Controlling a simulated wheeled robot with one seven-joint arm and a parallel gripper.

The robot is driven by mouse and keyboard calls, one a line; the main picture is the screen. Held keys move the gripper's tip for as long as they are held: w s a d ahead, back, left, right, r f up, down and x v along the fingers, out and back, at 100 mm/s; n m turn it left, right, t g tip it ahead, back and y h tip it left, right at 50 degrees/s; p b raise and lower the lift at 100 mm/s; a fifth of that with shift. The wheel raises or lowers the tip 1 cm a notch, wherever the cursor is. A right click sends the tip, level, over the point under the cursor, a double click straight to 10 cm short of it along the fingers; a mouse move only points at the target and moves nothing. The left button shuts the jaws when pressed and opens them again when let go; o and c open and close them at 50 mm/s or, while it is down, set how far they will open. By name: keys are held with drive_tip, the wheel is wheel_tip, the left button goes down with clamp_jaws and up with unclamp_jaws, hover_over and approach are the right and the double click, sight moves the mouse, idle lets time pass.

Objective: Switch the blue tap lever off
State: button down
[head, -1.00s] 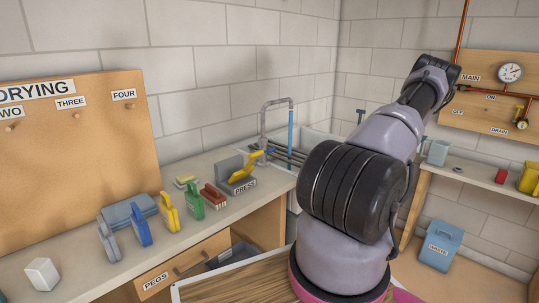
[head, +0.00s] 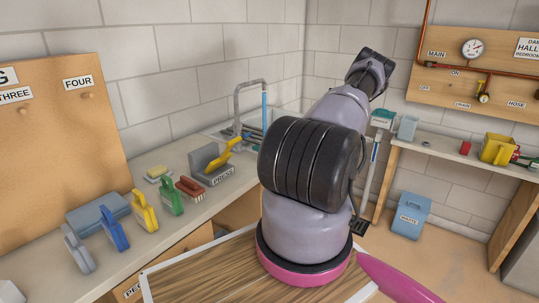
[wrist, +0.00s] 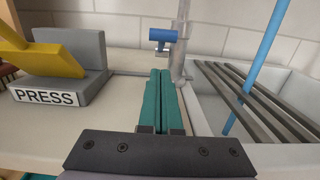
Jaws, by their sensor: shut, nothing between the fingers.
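The blue tap lever (wrist: 163,34) shows in the wrist view as a short blue cylinder lying sideways, beside the grey tap pipe (wrist: 182,45). My gripper (wrist: 160,74), with teal fingers, is shut and empty. Its fingertips point toward the tap, below the lever in the picture, with a visible gap between. In the head view the grey tap (head: 238,108) stands at the sink by the wall corner. The lever is too small to tell clearly there, and my gripper is not visible in that view.
A grey press (wrist: 85,60) with a yellow handle stands left of my gripper. The sink (wrist: 300,90) with dark bars and a slanting blue rod (wrist: 262,60) lies to the right. Several coloured pegs, including a yellow one (head: 144,211), stand along the counter (head: 125,260).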

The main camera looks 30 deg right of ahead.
drive_tip(key=shift+w+a+r, duration=0.2)
drive_tip(key=shift+w+r, duration=0.3)
drive_tip(key=shift+r, duration=0.25)
drive_tip(key=shift+w+a+r, duration=0.2)
drive_tip(key=shift+w+r, duration=0.3)
drive_tip(key=shift+r, duration=0.2)
drive_tip(key=shift+r, duration=0.15)
drive_tip(key=shift+w+r, duration=0.1)
drive_tip(key=shift+r, duration=0.15)
